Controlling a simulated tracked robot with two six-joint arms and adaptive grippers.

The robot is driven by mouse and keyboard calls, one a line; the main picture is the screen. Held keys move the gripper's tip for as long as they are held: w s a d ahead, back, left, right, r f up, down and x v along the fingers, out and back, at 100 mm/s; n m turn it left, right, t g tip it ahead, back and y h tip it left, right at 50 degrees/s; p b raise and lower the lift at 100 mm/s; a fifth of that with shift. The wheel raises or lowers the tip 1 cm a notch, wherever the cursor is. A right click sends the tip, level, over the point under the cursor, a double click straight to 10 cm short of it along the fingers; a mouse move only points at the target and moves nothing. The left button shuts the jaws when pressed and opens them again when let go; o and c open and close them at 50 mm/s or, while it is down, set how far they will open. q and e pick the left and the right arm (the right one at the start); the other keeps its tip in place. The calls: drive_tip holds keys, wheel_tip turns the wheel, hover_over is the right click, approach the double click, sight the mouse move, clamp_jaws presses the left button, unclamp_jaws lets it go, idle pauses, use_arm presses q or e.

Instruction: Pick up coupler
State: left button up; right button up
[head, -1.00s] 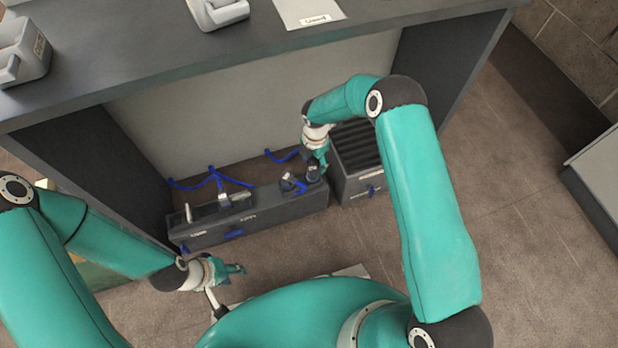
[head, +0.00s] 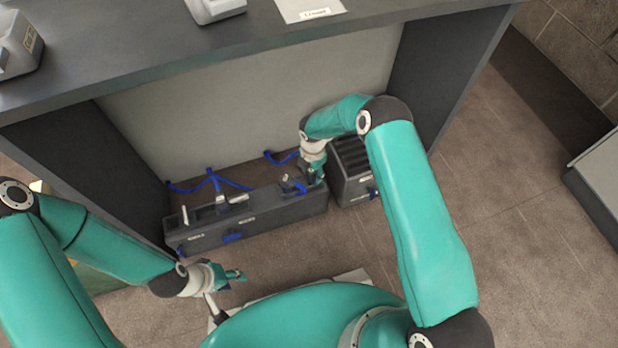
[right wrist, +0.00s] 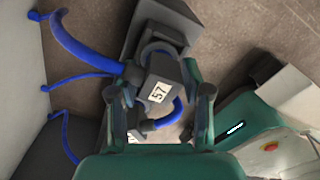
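The coupler (right wrist: 162,84) is a dark grey block with a white "57" label and a blue curved handle. In the head view the blue and grey coupler (head: 290,186) sits at the right end of the long low grey box. My right gripper (head: 317,172) is down at that end of the box. In the right wrist view my right gripper (right wrist: 160,108) is open, with one finger on each side of the coupler; whether they touch it is unclear. My left gripper (head: 236,280) is open and empty, away from the box.
The long grey box (head: 270,217) stands under a dark bench (head: 250,45). A ribbed grey case (head: 350,185) stands close to its right. Blue hoses (head: 212,178) run along the back panel. Bare floor (head: 525,230) lies to the right.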

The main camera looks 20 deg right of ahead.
clamp_jaws()
